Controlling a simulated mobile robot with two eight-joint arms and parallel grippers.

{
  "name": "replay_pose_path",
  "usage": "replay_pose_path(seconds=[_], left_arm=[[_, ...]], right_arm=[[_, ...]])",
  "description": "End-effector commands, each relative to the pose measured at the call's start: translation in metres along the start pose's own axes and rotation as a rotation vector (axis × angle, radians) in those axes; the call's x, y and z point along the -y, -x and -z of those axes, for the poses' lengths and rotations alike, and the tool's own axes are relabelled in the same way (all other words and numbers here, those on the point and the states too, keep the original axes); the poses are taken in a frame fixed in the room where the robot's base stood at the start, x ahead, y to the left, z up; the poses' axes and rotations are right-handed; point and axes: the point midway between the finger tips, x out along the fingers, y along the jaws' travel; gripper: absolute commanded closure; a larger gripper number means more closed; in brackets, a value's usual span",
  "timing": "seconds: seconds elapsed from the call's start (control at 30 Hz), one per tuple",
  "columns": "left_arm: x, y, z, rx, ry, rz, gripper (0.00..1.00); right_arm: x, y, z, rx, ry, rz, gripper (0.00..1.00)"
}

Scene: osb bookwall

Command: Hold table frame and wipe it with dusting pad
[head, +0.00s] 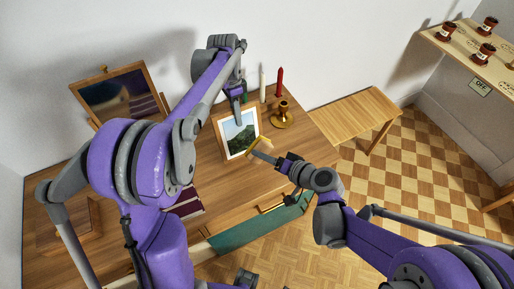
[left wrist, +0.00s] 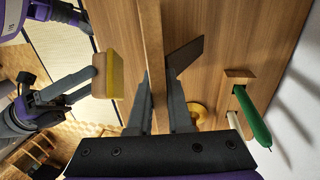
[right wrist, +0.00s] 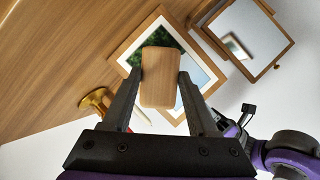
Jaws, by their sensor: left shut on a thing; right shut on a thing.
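The wooden table frame (head: 223,144) with a landscape picture stands on the desk (head: 268,184). My left gripper (head: 238,117) is shut on its top edge; the left wrist view shows the frame (left wrist: 152,45) edge-on between the fingers (left wrist: 157,108). The dusting pad (head: 261,146) is in my right gripper (head: 265,158), just right of the frame's lower right side. In the right wrist view the pad's wooden back (right wrist: 158,76) is between the fingers and covers part of the frame (right wrist: 130,47). The pad's yellow face (left wrist: 115,75) shows apart from the frame in the left wrist view.
A brass candle holder (head: 282,117), a red candle (head: 279,80) and a white candle (head: 262,84) stand behind the frame. A larger framed piece (head: 158,76) stands at the left. A bench (head: 352,117) is at the right. Bare desk lies in front of the frame.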

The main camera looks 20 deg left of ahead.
Motion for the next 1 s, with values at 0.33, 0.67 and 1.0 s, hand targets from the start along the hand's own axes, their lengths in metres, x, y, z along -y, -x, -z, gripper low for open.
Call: replay_pose_path(seconds=[0.33,0.67,1.0], left_arm=[[0.000,0.000,0.000,0.000,0.000,0.000,0.48],[0.000,0.015,0.000,0.000,0.000,0.000,0.48],[0.000,0.085,0.000,0.000,0.002,0.000,0.48]], right_arm=[[0.000,0.000,0.000,0.000,0.000,0.000,0.85],[0.000,0.000,0.000,0.000,0.000,0.000,0.85],[0.000,0.000,0.000,0.000,0.000,0.000,0.85]])
